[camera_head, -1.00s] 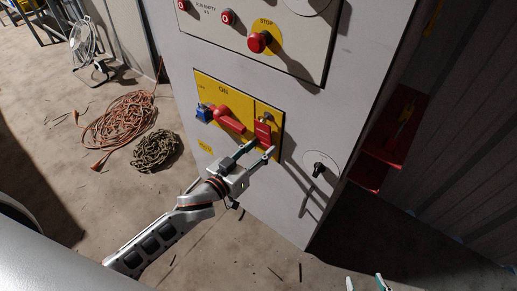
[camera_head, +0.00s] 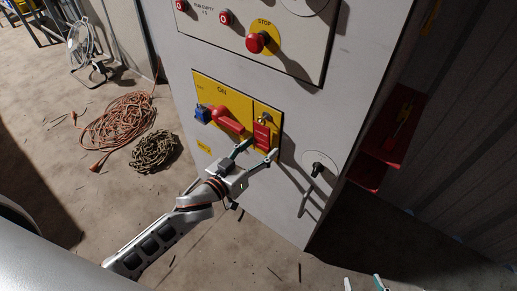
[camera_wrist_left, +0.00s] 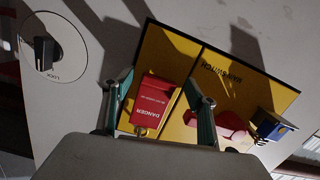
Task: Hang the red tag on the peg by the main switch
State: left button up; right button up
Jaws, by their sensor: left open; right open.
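The red danger tag (camera_head: 262,136) hangs flat against the right part of the yellow main switch panel (camera_head: 205,88). Its ringed end is at the brass peg (camera_head: 265,119). In the left wrist view the tag (camera_wrist_left: 153,98) shows upside down, with the ring (camera_wrist_left: 142,131) at its lower end. My left gripper (camera_head: 259,150) is open, one finger on each side of the tag, and neither finger visibly grips it. The red switch handle (camera_head: 229,124) is left of the tag. My right gripper (camera_head: 364,283) is open and empty at the bottom edge, mostly cut off.
A blue padlock (camera_head: 202,113) sits at the panel's left side. A black knob (camera_head: 318,168) sticks out at the lower right, and a red stop button (camera_head: 258,42) above. A red shelf (camera_head: 372,171) stands right of the cabinet. Orange cable (camera_head: 117,122) and chain (camera_head: 156,151) lie on the floor.

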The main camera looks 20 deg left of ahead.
pick_arm(q)
jog(key=shift+s, duration=0.1)
jog(key=v, duration=1.2)
pick_arm(e)
jog(key=shift+s+f, duration=0.1)
jog(key=shift+f, duration=0.05)
pick_arm(q)
jog(key=s+f+m+g+y+p, duration=0.2)
jog(key=s+f+g+p, duration=0.3)
jog(key=s+f, duration=0.6)
jog(key=s+y+p, duration=0.1)
jog(key=s+p, duration=0.1)
jog(key=s, duration=0.1)
jog(key=shift+a+f+p, duration=0.2)
jog(key=shift+f+p, duration=0.05)
jog(key=shift+p, duration=0.1)
pick_arm(e)
jog(key=shift+m, duration=0.3)
jog(key=r, duration=0.1)
jog(key=a+r, duration=0.1)
jog(key=r, duration=0.3)
jog(key=shift+s+a+r, duration=0.1)
jog(key=shift+s+a, duration=0.05)
jog(key=shift+s, duration=0.1)
pick_arm(q)
jog(key=shift+s, duration=0.1)
pick_arm(e)
jog(key=shift+r, duration=0.15)
